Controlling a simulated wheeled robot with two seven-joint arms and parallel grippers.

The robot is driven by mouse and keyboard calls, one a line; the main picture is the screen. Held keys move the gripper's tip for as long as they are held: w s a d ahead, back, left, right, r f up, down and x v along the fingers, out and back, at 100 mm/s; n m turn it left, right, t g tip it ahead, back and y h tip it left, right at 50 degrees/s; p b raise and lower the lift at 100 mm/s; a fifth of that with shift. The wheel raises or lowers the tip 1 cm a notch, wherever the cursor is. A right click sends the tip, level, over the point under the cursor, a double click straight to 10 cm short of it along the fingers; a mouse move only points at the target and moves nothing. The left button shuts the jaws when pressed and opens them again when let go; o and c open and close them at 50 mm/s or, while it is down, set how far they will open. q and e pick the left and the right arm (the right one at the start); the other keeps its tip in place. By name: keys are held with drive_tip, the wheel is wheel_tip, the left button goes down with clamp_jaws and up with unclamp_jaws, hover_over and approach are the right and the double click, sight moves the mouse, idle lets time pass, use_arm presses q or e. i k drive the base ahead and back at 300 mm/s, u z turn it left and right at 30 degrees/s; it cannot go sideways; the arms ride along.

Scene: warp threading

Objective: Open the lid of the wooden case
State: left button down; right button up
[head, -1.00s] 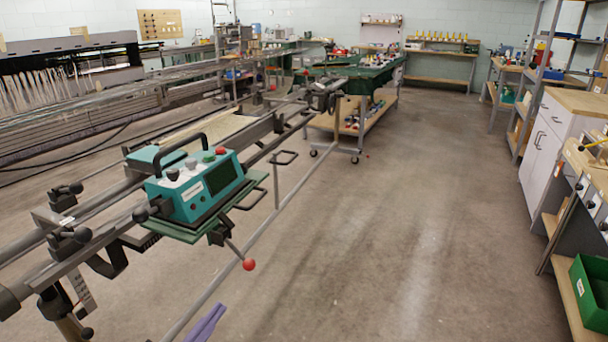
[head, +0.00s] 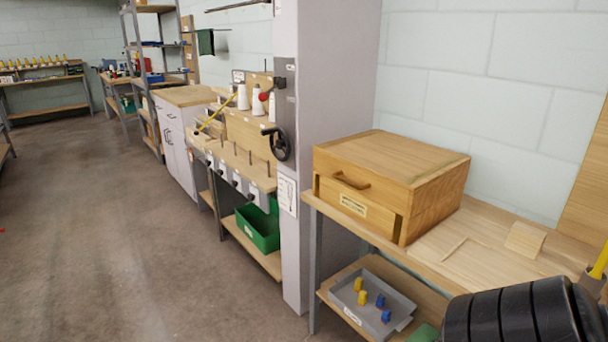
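The wooden case (head: 366,208) stands on a wooden bench top on the right of the head view, beside a pale column. Its flat lid (head: 395,156) is closed. Neither of my grippers shows in the head view. A black ribbed part, possibly of my arm, fills the bottom right corner and covers part of the bench.
The pale column (head: 325,100) with a black handwheel (head: 279,144) stands left of the case. Below the bench, a grey tray (head: 395,318) holds yellow and blue pieces. A green bin (head: 257,229) sits on a low shelf. The floor (head: 130,230) at left is clear.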

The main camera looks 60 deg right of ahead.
sight(404, 176)
drive_tip(key=z, duration=2.1)
